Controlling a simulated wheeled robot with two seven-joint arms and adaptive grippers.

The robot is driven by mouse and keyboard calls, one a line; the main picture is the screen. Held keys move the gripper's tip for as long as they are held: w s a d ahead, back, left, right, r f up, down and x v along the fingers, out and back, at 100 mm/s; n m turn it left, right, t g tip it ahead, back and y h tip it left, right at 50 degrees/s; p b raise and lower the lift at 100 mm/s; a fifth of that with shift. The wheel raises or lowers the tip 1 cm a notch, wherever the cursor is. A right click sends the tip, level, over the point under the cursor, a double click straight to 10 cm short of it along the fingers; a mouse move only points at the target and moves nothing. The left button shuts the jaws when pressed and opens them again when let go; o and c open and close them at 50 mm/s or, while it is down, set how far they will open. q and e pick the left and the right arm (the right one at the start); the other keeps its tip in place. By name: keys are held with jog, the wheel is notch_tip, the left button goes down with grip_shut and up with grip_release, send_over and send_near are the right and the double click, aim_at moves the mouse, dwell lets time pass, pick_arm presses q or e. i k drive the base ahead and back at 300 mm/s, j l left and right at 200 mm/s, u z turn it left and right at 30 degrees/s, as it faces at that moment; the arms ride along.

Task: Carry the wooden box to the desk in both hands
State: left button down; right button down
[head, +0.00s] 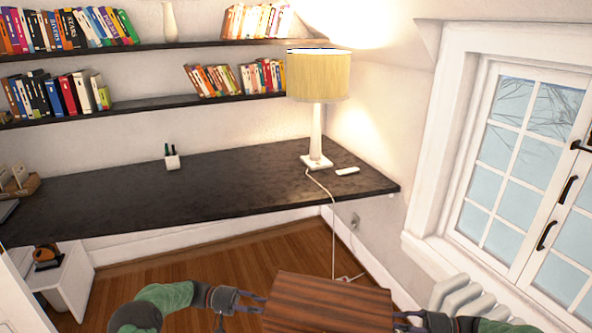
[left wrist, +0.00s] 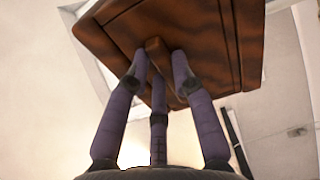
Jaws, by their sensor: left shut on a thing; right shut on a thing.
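The wooden box (head: 328,303) is brown with a striped grain and shows at the bottom of the head view, between my two grippers. My left gripper (head: 262,300) is shut on its left side. In the left wrist view the fingers (left wrist: 160,75) close around a small wooden knob on the box (left wrist: 215,50). My right gripper (head: 398,320) is shut on the box's right side; its fingers are partly cut off by the frame edge. The box is held in front of the dark desk (head: 230,185), apart from it in the picture. The box's lower part is out of view.
A lamp (head: 318,80) with a cord and a small white remote-like item (head: 347,171) stand at the desk's right end. A white pen cup (head: 172,160) is farther left. The desk's middle front is clear. A window (head: 530,160) and radiator (head: 470,300) are at right.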

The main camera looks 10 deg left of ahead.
aim_at(208, 186)
jog(key=i, duration=0.95)
jog(key=i+u, duration=0.25)
jog(key=u, duration=0.95)
